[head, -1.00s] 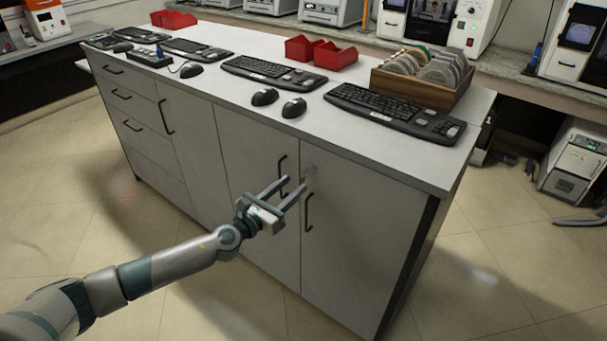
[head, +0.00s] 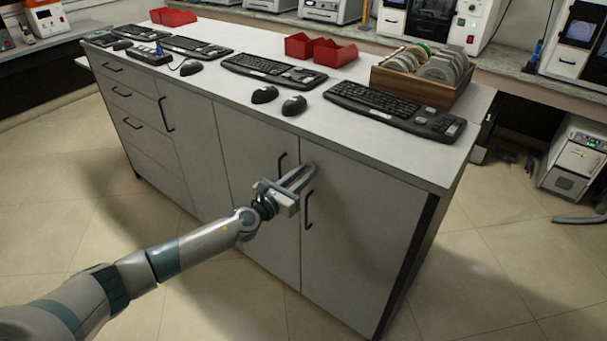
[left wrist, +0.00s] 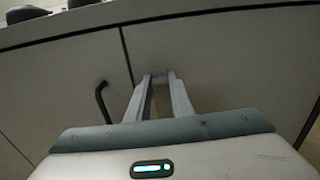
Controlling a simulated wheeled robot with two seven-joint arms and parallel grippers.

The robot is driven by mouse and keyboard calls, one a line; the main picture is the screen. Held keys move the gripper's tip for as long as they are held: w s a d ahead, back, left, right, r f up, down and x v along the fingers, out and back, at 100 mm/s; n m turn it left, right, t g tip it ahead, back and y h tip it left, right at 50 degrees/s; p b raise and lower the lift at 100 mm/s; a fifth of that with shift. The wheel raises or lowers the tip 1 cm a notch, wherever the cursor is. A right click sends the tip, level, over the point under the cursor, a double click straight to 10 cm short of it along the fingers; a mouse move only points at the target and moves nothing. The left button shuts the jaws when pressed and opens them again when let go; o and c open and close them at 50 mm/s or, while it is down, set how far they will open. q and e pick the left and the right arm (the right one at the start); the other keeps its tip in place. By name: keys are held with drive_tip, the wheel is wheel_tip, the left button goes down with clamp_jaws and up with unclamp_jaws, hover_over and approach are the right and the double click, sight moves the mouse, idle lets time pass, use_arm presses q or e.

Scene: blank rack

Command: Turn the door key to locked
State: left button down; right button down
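The right-hand door (head: 360,220) of the grey cabinet is shut, with a dark bar handle (head: 308,209). The small lock plate seen near the door's upper left corner is now behind my fingertips. My left gripper (head: 310,170) reaches that spot, its two fingers drawn close together. In the left wrist view the fingertips (left wrist: 160,78) meet a small pale lock fitting (left wrist: 160,72), with a narrow gap between them. They appear closed around the key, which is mostly hidden, so its angle cannot be told. My right gripper is not in view.
The neighbouring door's handle (head: 282,164) is just left of my fingers; it also shows in the left wrist view (left wrist: 102,102). The white worktop (head: 250,112) above overhangs, bearing keyboards, mice, red bins (head: 334,54) and a wooden rack (head: 415,92). The floor in front is clear.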

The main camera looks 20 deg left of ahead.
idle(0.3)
use_arm(q)
drive_tip(key=n, duration=0.8)
drive_tip(key=shift+n, duration=0.4)
drive_tip(key=n, duration=0.2)
drive_tip(key=shift+n, duration=0.3)
drive_tip(key=n+p, duration=0.1)
drive_tip(key=n, duration=0.1)
drive_tip(key=shift+n, duration=0.8)
drive_tip(key=shift+n+p, duration=0.35)
drive_tip(key=shift+n, duration=1.15)
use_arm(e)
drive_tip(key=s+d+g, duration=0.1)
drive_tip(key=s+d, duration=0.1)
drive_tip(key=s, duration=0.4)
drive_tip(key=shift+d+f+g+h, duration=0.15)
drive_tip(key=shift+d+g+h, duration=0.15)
